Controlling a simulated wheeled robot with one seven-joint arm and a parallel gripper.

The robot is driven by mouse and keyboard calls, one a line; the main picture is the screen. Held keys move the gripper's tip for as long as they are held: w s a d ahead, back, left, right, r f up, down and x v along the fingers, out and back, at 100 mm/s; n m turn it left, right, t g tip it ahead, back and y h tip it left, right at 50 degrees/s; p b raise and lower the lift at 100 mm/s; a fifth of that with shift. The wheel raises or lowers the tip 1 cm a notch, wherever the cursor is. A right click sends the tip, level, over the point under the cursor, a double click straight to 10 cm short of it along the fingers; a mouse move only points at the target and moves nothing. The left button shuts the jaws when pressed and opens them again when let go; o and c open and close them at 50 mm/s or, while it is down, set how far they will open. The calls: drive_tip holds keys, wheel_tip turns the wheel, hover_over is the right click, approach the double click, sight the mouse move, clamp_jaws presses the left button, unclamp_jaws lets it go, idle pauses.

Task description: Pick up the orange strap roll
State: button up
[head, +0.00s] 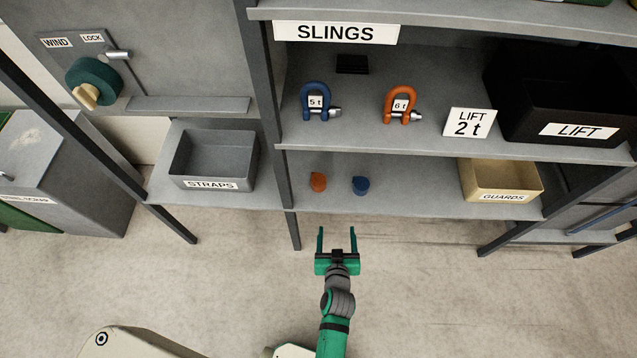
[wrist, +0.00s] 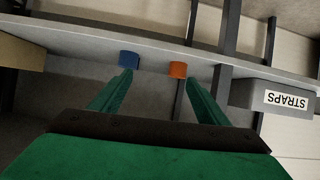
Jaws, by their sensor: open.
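The orange strap roll (head: 318,182) sits on the lower shelf, to the left of a blue strap roll (head: 360,185). My gripper (head: 337,236) is open and empty in front of that shelf, apart from both rolls. In the wrist view the picture is turned over, and the orange roll (wrist: 177,69) shows beyond the gap between my fingers (wrist: 158,90), nearer the right finger. The blue roll (wrist: 129,58) shows there beyond the tip of the left finger.
A grey STRAPS bin (head: 212,160) stands left of the shelf post. A tan GUARDS bin (head: 500,180) stands at the lower shelf's right end. The upper shelf (head: 450,150) overhangs the rolls and holds two shackles, a LIFT sign and a black bin (head: 565,100).

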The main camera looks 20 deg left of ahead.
drive_tip(key=n+g+y, duration=0.1)
drive_tip(key=n+y, duration=0.1)
approach(320, 187)
drive_tip(key=x, duration=0.5)
drive_tip(key=shift+f, duration=0.25)
drive_tip(key=shift+x, duration=3.15)
drive_tip(key=shift+r, duration=0.15)
drive_tip(key=c, duration=1.2)
